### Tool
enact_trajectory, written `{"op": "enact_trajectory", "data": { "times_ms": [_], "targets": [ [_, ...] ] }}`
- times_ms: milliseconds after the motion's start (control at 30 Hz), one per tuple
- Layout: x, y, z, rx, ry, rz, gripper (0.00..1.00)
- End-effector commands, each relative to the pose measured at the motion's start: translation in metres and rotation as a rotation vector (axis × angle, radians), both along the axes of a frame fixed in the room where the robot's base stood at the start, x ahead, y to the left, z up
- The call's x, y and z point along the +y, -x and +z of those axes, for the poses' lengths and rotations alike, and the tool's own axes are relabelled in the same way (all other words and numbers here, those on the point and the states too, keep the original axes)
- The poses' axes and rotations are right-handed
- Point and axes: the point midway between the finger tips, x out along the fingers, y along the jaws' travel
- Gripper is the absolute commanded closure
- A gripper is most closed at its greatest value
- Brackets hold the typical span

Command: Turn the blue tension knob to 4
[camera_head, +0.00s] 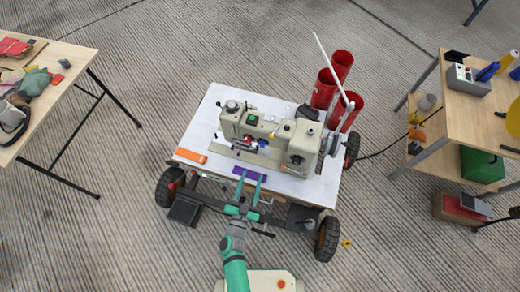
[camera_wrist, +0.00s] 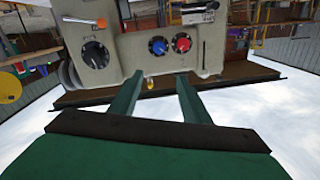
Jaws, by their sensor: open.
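The cream sewing machine (camera_head: 270,135) stands on a white-topped wheeled cart (camera_head: 205,135). The blue tension knob (camera_wrist: 158,46) is on the machine's face in the wrist view, beside a red knob (camera_wrist: 181,43). It also shows small in the head view (camera_head: 263,142). Its numbers and setting are too small to read. My gripper (camera_head: 253,175) is open and empty, at the cart's near edge, short of the machine. In the wrist view its two fingers (camera_wrist: 159,77) point toward the machine face, below the blue knob and apart from it.
A larger black dial (camera_wrist: 96,55) sits left of the knobs in the wrist view. An orange item (camera_head: 190,156) and a purple item (camera_head: 249,173) lie on the cart's near side. Red cylinders (camera_head: 323,88) stand behind. Side tables (camera_head: 62,62) flank the cart.

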Motion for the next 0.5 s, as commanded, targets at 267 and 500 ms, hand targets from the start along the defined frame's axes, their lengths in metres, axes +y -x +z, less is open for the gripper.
{"op": "enact_trajectory", "data": {
  "times_ms": [267, 500],
  "targets": [
    [-0.003, -0.043, -0.023, 0.008, 0.005, -0.057, 0.57],
    [-0.01, -0.065, -0.023, 0.006, 0.005, -0.063, 0.57]
  ]
}}
